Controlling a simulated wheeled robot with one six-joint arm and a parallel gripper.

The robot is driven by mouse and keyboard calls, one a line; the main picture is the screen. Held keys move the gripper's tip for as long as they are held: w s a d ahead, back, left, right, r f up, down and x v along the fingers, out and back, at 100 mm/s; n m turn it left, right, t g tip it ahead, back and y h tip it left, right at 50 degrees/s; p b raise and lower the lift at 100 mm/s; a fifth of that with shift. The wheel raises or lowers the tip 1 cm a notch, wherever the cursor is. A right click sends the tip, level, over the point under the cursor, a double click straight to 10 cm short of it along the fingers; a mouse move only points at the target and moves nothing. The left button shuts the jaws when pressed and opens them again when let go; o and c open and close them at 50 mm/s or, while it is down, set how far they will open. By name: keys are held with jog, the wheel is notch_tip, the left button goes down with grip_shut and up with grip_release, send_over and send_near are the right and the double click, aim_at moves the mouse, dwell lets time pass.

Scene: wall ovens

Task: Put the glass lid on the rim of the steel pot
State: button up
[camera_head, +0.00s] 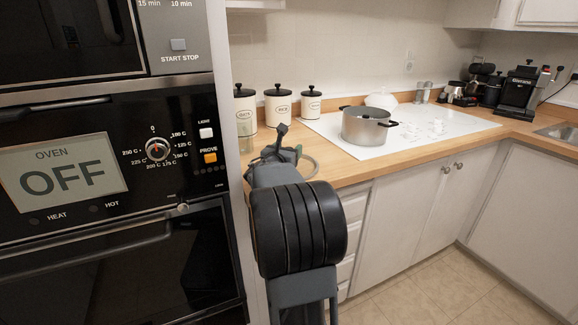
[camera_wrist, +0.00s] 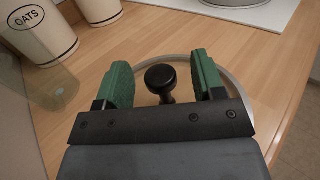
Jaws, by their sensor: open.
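The steel pot (camera_head: 366,125) stands on the white cooktop, with two black side handles and an open top; its lower edge shows at the top of the wrist view (camera_wrist: 236,3). The glass lid (camera_head: 312,165) lies on the wooden counter, partly hidden behind my arm. In the wrist view its rim (camera_wrist: 240,88) and black knob (camera_wrist: 160,78) show. My gripper (camera_wrist: 164,82) is open, with one green finger pad on each side of the knob and a gap on both sides. In the head view my gripper (camera_head: 284,148) is over the counter's left end.
Several white canisters with black lids (camera_head: 278,104) stand behind my gripper. A clear glass jar (camera_wrist: 48,92) is close to its left. The oven tower (camera_head: 110,170) is left. The white cooktop (camera_head: 440,128) has free room right of the pot.

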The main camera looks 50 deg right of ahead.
jog(key=shift+x, duration=1.35)
grip_shut()
